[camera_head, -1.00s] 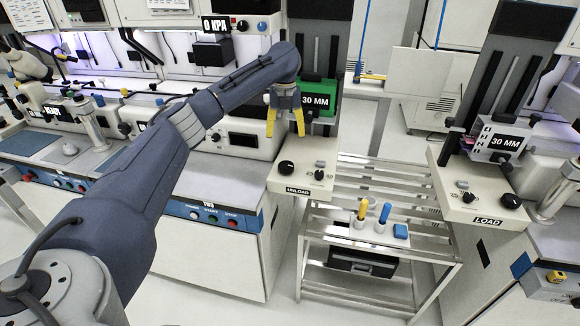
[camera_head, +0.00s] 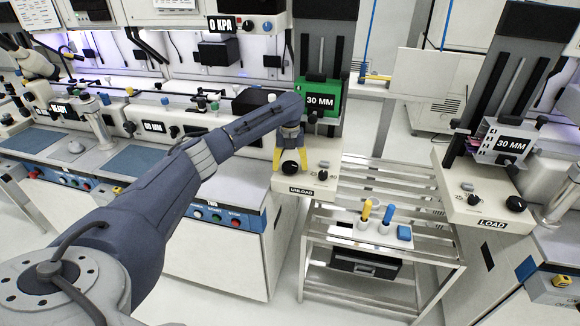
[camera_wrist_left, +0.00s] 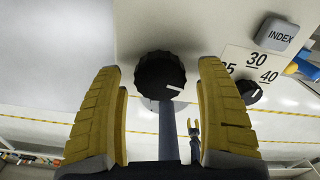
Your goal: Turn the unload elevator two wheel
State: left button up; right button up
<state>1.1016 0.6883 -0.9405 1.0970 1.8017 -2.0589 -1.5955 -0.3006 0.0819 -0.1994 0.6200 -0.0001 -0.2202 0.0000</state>
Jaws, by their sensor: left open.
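The unload elevator's wheel is a black ribbed knob (camera_head: 290,168) on the cream panel marked UNLOAD (camera_head: 310,187). In the left wrist view the wheel (camera_wrist_left: 160,76) sits between the two open fingertips (camera_wrist_left: 160,72), with a gap on both sides. Whether the fingertips are level with it in height I cannot tell. A small yellow two-fingered gripper (camera_wrist_left: 194,130), probably my right one, shows far off in the left wrist view; the head view does not show it.
A smaller pointer knob (camera_wrist_left: 248,92) with a number scale and an INDEX button (camera_wrist_left: 277,35) are close to the right finger. The green-framed display (camera_head: 319,99) behind reads 30 MM. A slatted rack (camera_head: 385,190) and the LOAD panel (camera_head: 480,205) stand to the right.

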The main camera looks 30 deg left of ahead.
pick_arm(q)
jog(key=shift+f, duration=0.2)
jog(key=c, duration=1.3)
